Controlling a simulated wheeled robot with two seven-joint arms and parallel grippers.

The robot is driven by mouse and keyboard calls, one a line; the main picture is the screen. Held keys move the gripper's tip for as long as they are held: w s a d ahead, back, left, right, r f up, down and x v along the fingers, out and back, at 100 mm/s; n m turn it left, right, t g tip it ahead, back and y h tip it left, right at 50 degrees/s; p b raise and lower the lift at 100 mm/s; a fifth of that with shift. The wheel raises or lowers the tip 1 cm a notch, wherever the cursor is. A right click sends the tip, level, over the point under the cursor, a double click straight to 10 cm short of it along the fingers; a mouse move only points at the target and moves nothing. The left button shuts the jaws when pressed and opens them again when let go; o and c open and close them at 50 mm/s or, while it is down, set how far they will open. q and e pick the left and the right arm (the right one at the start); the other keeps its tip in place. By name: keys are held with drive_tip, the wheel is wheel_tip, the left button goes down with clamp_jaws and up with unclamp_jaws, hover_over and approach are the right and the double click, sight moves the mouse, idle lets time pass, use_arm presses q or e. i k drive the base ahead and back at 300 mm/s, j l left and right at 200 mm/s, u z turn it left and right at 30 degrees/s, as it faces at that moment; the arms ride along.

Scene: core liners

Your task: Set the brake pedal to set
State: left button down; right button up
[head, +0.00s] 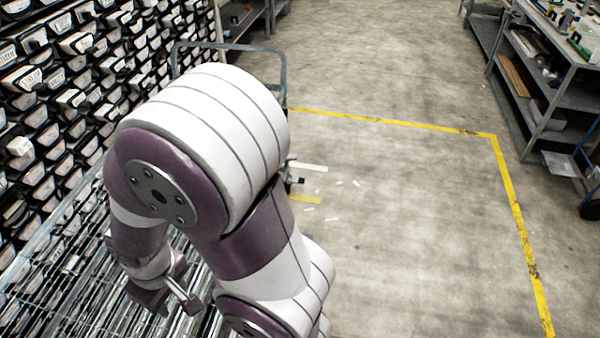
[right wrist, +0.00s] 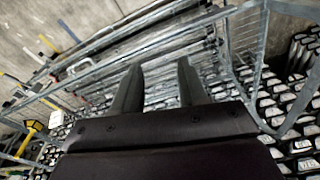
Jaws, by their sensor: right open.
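No brake pedal can be made out for certain. A small yellow part (right wrist: 31,130) on a frame shows at the left of the right wrist view; I cannot tell whether it is the pedal or how it is set. My right gripper (head: 178,300) hangs at the lower left of the head view, partly hidden by my arm, above a wire-and-bar rack (head: 85,290). In the right wrist view the right gripper (right wrist: 160,74) has its two fingers apart with nothing between them. My left gripper is in neither view.
A wall of labelled core liners (head: 70,90) stands at the left. A grey tubular handle (head: 230,45) rises behind my arm. Yellow floor lines (head: 515,200) mark the concrete floor, which is mostly clear on the right. Loaded shelving (head: 550,90) stands at the far right.

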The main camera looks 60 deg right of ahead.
sight(301, 180)
drive_tip(key=j+z, duration=0.1)
drive_tip(key=z, duration=1.95)
drive_tip(key=i+l+u, duration=0.15)
drive_tip(key=u, duration=0.3)
drive_tip(key=i+l+u, duration=0.25)
drive_tip(key=u, duration=0.2)
drive_tip(key=i+l+u, duration=0.15)
drive_tip(key=l+u, duration=0.25)
drive_tip(key=i+l, duration=0.15)
drive_tip(key=l, duration=0.25)
drive_tip(key=i+l+u, duration=0.1)
drive_tip(key=l, duration=0.35)
drive_tip(key=i+l+u, duration=0.1)
drive_tip(key=i+l, duration=0.15)
drive_tip(key=l, duration=0.15)
drive_tip(key=i+l, duration=0.15)
drive_tip(key=l, duration=0.3)
drive_tip(key=i+l+u, duration=0.1)
drive_tip(key=l, duration=0.35)
drive_tip(key=i+l, duration=0.15)
drive_tip(key=l, duration=0.25)
drive_tip(key=i+l+u, duration=0.15)
drive_tip(key=l, duration=0.75)
drive_tip(key=i+u, duration=0.05)
drive_tip(key=i, duration=0.05)
